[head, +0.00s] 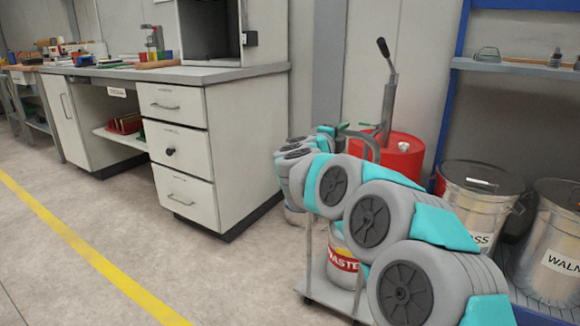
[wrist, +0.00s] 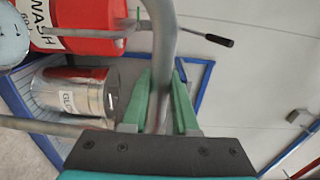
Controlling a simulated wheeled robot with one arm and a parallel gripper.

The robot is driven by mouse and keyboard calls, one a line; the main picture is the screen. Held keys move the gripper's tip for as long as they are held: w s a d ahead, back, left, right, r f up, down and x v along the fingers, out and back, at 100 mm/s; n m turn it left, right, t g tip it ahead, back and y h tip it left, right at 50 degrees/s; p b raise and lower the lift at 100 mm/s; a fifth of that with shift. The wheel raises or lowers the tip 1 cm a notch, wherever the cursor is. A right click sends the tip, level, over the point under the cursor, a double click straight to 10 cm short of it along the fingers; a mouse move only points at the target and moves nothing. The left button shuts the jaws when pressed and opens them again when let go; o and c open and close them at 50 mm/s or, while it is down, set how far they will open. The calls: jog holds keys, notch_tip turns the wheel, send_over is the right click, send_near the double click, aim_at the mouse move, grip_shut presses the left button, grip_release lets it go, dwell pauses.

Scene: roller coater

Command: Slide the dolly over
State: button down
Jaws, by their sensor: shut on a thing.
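The dolly (head: 325,290) is a low grey deck with small casters and upright grey tubes, at the lower middle of the head view. A pail with a red and yellow WASTE label (head: 342,262) stands on it. My arm hides much of the deck. My gripper (head: 355,127) is at the dolly's arched tube handle. In the wrist view, the green fingers of my gripper (wrist: 161,92) are shut on the grey handle tube (wrist: 163,40), one finger on each side.
A red drum (head: 402,160) with a hand pump stands behind the dolly. Metal cans (head: 475,205) stand under a blue-framed shelf at right. A drawer workbench (head: 185,150) is at left. The floor (head: 220,280) between the yellow line and the dolly is clear.

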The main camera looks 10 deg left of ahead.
jog(key=shift+a+f, duration=0.15)
jog(key=shift+f, duration=0.3)
jog(key=c, duration=1)
grip_release()
jog(key=o, duration=0.4)
jog(key=shift+r, duration=0.25)
jog(key=shift+c, duration=0.2)
jog(key=shift+r, duration=0.1)
jog(key=shift+r, duration=0.1)
